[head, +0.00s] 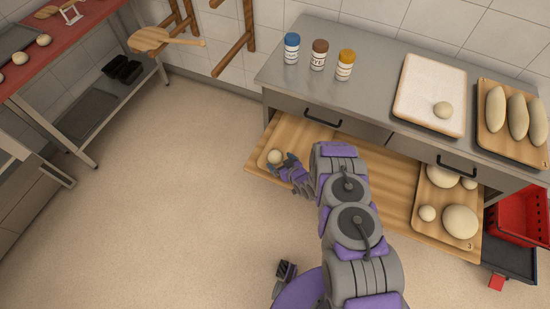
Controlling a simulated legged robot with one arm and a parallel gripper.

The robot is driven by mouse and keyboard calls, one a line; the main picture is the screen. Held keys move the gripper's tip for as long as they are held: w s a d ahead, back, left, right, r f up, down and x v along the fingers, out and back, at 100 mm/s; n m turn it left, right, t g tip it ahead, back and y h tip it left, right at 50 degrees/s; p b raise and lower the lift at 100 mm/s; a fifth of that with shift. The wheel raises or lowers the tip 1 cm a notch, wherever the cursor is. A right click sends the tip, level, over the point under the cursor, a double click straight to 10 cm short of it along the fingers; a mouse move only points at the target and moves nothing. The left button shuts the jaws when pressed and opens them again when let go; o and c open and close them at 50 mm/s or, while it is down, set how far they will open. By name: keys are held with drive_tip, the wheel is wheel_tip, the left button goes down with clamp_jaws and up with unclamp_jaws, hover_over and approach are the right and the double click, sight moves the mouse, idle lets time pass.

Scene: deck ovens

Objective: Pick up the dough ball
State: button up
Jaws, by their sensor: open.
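A small pale dough ball (275,156) lies at the left end of the low wooden shelf (392,200) under the steel counter, on what looks like a board. My gripper (279,167) is open, with its fingertips right beside this ball on its near side. I cannot tell whether they touch it. A board marked 3 (425,240) at the shelf's right end holds dough pieces of mixed sizes. My arm covers the middle of the shelf.
The steel counter (380,65) overhangs the shelf, with drawer handles in front. Three capped jars (319,55) and a board of long loaves (515,148) stand on it. A red crate (520,212) is at right. A red-topped table (75,40) stands at left. The floor between is clear.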

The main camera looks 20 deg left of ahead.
sight(278, 158)
drive_tip(key=shift+w+a+f, duration=0.1)
drive_tip(key=shift+w+f, duration=0.05)
drive_tip(key=shift+w, duration=0.1)
drive_tip(key=b+x, duration=0.2)
drive_tip(key=x, duration=0.3)
drive_tip(key=shift+w+a, duration=0.2)
drive_tip(key=shift+a, duration=0.1)
drive_tip(key=shift+d, duration=0.2)
drive_tip(key=shift+a, duration=0.15)
drive_tip(key=c, duration=1.1)
